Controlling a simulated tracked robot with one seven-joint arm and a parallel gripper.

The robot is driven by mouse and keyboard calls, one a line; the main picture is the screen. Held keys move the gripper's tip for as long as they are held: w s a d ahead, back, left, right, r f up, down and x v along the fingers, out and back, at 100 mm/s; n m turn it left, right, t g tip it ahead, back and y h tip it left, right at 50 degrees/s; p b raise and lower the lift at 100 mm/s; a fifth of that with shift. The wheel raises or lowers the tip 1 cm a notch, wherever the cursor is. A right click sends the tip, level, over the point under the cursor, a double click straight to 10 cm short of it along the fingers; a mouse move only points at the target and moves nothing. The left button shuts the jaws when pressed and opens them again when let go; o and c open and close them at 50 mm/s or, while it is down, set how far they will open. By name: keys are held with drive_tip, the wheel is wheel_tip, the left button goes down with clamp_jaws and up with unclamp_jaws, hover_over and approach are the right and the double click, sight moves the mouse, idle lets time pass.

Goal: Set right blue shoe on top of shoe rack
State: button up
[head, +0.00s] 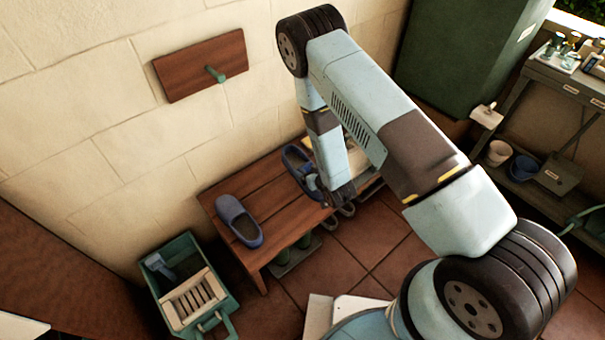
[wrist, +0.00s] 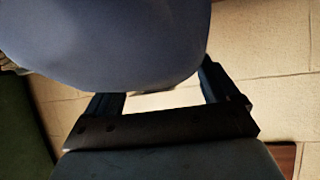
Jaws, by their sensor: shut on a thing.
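One blue shoe (head: 240,220) rests on the wooden slatted top of the shoe rack (head: 262,190), toward its left end. A second blue shoe (head: 292,157) is at my gripper (head: 314,184), over the right part of the rack top and partly hidden by my arm. In the wrist view this shoe (wrist: 110,40) is large and close, between the two fingers of my gripper, which is shut on it. I cannot tell whether the held shoe touches the boards.
Green boots (head: 285,258) stand under the rack. A green crate (head: 160,290) with a brush and a slatted piece sits at left. A wooden wall board with a peg (head: 205,66) hangs above. A green cabinet (head: 460,50) and a shelf unit (head: 565,85) stand at right.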

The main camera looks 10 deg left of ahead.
sight(293, 158)
drive_tip(key=w+a+f, duration=0.1)
drive_tip(key=f, duration=0.1)
drive_tip(key=w+a+f, duration=0.1)
drive_tip(key=w+f, duration=0.1)
drive_tip(key=w+a+f, duration=0.2)
drive_tip(key=shift+w+f, duration=0.15)
drive_tip(key=shift+f, duration=1.75)
drive_tip(key=o, duration=1.1)
drive_tip(key=shift+d, duration=0.1)
